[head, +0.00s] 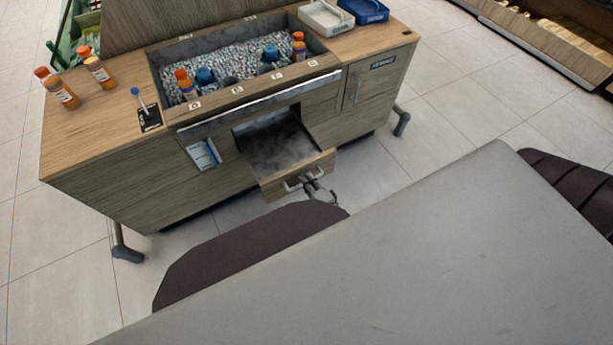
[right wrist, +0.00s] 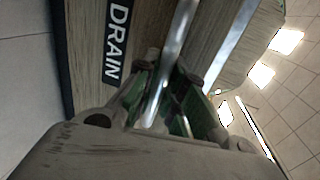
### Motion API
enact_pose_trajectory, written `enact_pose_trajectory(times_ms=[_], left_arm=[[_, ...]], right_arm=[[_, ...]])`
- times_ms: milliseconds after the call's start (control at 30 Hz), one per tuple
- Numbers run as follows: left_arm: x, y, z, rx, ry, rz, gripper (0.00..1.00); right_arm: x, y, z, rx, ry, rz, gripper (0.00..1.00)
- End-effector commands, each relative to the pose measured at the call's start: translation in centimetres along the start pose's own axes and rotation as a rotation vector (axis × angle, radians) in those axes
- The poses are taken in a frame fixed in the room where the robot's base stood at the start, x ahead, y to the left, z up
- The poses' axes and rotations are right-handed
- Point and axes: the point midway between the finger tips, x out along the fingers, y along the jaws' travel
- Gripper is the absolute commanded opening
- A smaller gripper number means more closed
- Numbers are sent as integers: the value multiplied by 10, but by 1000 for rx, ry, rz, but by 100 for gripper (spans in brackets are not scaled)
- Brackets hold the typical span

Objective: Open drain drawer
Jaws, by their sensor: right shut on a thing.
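The drain drawer (head: 296,170) of the wooden juice stand is pulled out toward me in the head view, and its dark grey inside shows. Its front carries a metal bar handle (head: 304,178). My right gripper (head: 313,187) is at that handle. In the right wrist view my right gripper (right wrist: 165,95) has its fingers shut around the metal handle bar (right wrist: 178,38). The DRAIN label (right wrist: 116,40) on the drawer front lies just left of the fingers. My left gripper is not in view.
The stand's top holds an ice bin (head: 240,66) with several bottles in it. Two orange bottles (head: 98,70) stand at the left. A white tray (head: 325,18) and a blue tray (head: 364,10) are at the back right. Tiled floor (head: 480,105) is clear to the right.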

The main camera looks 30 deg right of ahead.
Motion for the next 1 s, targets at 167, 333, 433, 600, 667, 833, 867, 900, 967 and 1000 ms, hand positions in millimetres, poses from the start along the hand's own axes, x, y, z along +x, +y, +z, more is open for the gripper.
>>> enact_pose_trajectory(times_ms=[167, 333, 433, 600, 667, 833, 867, 900, 967, 1000], left_arm=[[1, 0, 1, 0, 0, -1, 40], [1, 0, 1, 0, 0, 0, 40], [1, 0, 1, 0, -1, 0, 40], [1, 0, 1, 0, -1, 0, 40], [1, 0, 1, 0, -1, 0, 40], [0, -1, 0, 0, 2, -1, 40], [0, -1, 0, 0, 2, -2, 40], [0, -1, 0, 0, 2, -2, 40], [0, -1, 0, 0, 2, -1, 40], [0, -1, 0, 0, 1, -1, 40]], right_arm=[[-1, 2, 0, 0, 0, 3, 0], [-1, 2, 0, 0, 0, 3, 0], [-1, 2, 0, 0, 0, 3, 20], [-1, 1, 0, 0, 0, 2, 34], [-1, 1, 0, 0, 0, 1, 34], [-1, 0, 0, 0, 0, 0, 34], [-1, 0, 0, 0, 0, 0, 34], [-1, 1, 0, 0, 0, 1, 34], [-2, 1, 0, 0, 0, 1, 34], [-4, 1, 0, 0, 0, 1, 34]])
